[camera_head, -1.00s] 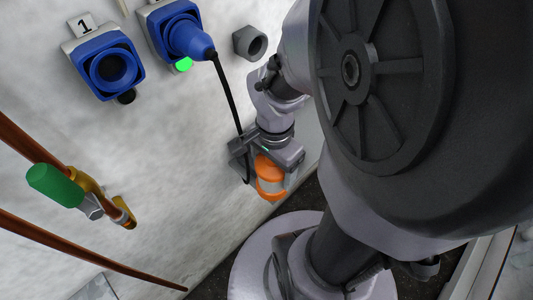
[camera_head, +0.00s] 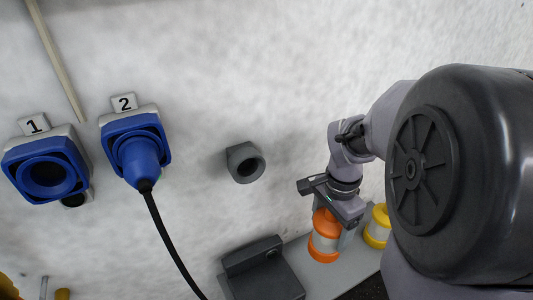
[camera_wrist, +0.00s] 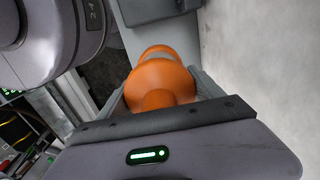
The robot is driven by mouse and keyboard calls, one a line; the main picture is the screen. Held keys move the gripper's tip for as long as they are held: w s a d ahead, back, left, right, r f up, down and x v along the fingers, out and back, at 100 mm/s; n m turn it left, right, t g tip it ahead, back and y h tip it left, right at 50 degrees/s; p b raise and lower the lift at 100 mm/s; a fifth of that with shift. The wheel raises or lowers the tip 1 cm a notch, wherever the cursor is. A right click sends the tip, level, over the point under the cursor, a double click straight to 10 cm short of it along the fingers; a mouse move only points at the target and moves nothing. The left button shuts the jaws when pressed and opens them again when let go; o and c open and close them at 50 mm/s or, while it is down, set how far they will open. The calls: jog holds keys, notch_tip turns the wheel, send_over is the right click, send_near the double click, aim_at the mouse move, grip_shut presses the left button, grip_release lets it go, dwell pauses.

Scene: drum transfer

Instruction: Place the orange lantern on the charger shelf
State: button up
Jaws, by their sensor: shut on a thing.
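My gripper (camera_head: 334,208) is shut on the orange lantern (camera_head: 323,243), which has an orange cap, a pale middle and an orange base. The lantern hangs upright below the jaws, in front of or over the grey shelf (camera_head: 352,262). I cannot tell whether its base touches the shelf. In the wrist view the orange lantern (camera_wrist: 160,80) sits between both fingers, seen from above, with part of the grey shelf (camera_wrist: 178,32) beyond it. A dark grey charger block (camera_head: 262,272) is left of the lantern in the head view.
A yellow lantern (camera_head: 377,227) stands close to the right of my gripper. Blue sockets numbered 1 (camera_head: 45,172) and 2 (camera_head: 135,143) are on the wall, with a plug and black cable (camera_head: 168,235) in socket 2. A grey hexagonal fitting (camera_head: 244,163) sticks out of the wall.

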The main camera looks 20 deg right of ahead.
jog(key=f+b, duration=0.2)
jog(key=f, duration=0.3)
jog(key=f+b, duration=0.2)
jog(key=f, duration=0.3)
jog(key=shift+w+a, duration=0.1)
jog(key=shift+a, duration=0.1)
jog(key=shift+f, duration=0.1)
jog(key=o, duration=1.8)
jog(key=shift+o, duration=0.3)
